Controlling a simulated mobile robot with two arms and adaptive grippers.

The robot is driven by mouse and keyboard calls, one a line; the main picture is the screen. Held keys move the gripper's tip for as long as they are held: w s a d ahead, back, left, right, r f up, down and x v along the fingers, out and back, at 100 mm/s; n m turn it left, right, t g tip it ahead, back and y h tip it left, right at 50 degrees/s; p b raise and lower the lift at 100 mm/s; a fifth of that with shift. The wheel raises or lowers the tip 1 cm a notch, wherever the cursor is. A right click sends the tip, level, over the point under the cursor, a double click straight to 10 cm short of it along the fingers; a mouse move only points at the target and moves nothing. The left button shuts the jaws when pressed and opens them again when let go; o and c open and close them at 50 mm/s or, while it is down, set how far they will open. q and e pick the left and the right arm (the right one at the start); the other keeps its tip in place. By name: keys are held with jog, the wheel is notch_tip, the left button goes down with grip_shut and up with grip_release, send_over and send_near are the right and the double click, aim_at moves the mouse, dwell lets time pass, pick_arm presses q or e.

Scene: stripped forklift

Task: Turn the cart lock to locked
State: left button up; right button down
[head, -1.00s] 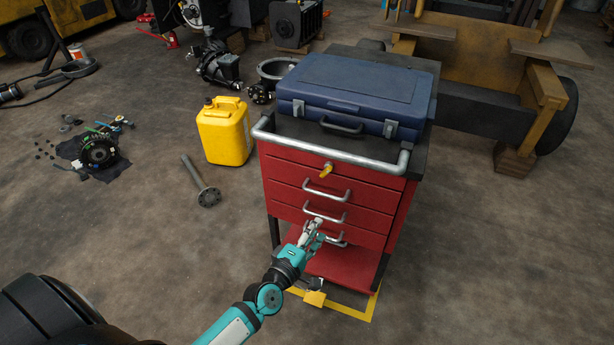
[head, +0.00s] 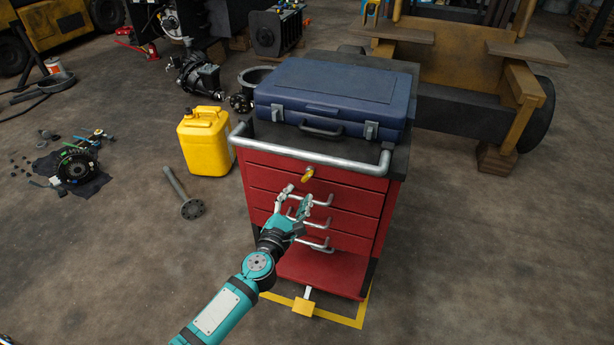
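The red tool cart (head: 262,200) stands in the middle of the head view. A small yellow lock handle (head: 308,174) sits on its top drawer front, just under the grey rail. It is too small to tell its exact angle. My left gripper (head: 297,196) is in front of the drawers, a little below and left of the yellow handle, with its fingers spread and nothing between them. It looks apart from the handle and hides parts of the drawer pulls. My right gripper is not in view.
A blue case (head: 335,92) lies on the cart top. The grey push rail (head: 330,156) runs above the handle. A yellow pedal (head: 303,306) is at the cart's foot. A yellow jerrycan (head: 205,142) and a metal shaft (head: 184,194) are on the floor at left.

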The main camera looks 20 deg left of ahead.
aim_at(306, 179)
pick_arm(q)
jog(key=w+b, duration=0.1)
jog(key=w, duration=0.8)
jog(key=shift+d+b, duration=0.15)
jog(key=shift+b, duration=0.2)
grip_shut()
